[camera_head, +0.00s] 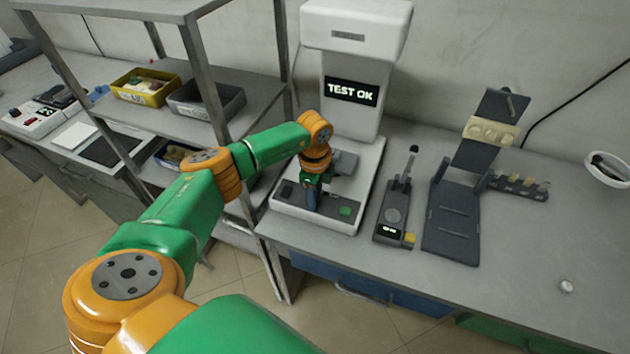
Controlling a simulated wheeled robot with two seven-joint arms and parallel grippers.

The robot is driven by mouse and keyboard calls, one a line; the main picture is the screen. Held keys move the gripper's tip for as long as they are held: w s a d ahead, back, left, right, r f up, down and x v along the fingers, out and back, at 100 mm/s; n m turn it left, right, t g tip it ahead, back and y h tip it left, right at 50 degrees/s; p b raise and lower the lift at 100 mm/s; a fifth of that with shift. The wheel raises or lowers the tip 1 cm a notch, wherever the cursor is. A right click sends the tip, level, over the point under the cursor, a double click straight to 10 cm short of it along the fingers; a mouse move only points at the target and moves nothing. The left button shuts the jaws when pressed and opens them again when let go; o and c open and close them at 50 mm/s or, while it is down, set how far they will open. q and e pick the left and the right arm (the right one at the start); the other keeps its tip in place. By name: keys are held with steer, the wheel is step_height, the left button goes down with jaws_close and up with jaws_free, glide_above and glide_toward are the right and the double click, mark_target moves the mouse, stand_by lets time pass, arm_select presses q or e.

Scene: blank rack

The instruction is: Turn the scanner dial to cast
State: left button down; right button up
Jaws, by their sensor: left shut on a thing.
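The scanner (355,110) is a tall white machine at the back of the bench, and its screen (351,91) reads "TEST OK". Its low white base (360,205) has a dark front panel with a small green display (345,211). My left gripper (311,200) points down at the left part of this panel, shut on what appears to be the scanner dial. The gripper and wrist hide the dial, so its setting cannot be read. A grey block (346,163) sits on the base behind the gripper. My right gripper is not in view.
Right of the scanner are a dark handheld device (393,215) and a dark hinged fixture (453,222) with a cream part. A metal rack (205,75) with a yellow bin (145,87) and a grey bin (206,100) stands left. The bench's right front is mostly clear.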

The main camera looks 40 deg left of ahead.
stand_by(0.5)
arm_select(q)
steer(key=c, duration=0.6)
jaws_free()
steer(key=shift+a, duration=0.1)
step_height(320, 180, up, 7)
steer(key=shift+r+b, duration=0.1)
steer(key=shift+b, duration=0.5)
